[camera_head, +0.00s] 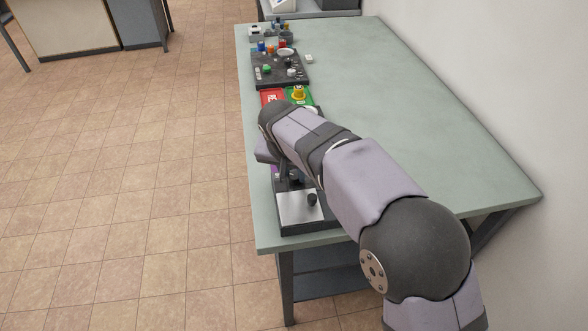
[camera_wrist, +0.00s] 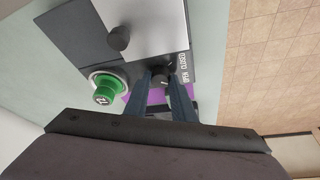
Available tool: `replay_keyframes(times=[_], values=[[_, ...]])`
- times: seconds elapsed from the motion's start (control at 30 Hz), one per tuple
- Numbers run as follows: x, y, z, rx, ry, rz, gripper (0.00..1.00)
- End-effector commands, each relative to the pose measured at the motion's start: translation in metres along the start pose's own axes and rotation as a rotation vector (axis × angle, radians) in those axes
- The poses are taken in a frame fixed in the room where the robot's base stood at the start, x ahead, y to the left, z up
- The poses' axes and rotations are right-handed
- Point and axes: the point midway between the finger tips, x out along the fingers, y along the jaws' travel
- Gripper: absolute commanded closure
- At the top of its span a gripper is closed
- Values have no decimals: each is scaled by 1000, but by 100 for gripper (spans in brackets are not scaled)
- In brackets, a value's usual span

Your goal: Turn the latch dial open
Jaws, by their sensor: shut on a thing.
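The latch dial (camera_wrist: 160,78) is a small dark knob on a dark panel in the wrist view, beside the white words OPEN and CLOSED (camera_wrist: 184,68). My gripper (camera_wrist: 161,82) is shut on the dial, with one blue-grey finger on each side of it. Which word the dial points to, I cannot tell. In the head view my arm hides the dial and the fingertips. The device with a silver plate (camera_head: 299,208) sits at the near end of the table, below my wrist.
A green round knob (camera_wrist: 104,90) stands left of my fingers, and a dark knob (camera_wrist: 119,39) sits on the silver plate. The green-grey table (camera_head: 400,130) is bare to the right. Red (camera_head: 272,97) and green trays and a dark control board (camera_head: 280,70) lie farther back.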

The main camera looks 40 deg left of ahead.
Motion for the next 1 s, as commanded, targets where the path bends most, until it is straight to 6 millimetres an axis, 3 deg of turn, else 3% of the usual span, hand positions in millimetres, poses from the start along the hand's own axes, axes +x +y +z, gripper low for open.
replay_keyframes(times=[0.57, 0.6, 0.67, 1.0], values=[[0, 0, 0, 41, -1, 15, 99], [0, 0, 0, 41, -1, 15, 75], [0, 0, 0, 41, -1, 15, 60], [-1, 0, 0, 39, 0, 15, 59]])
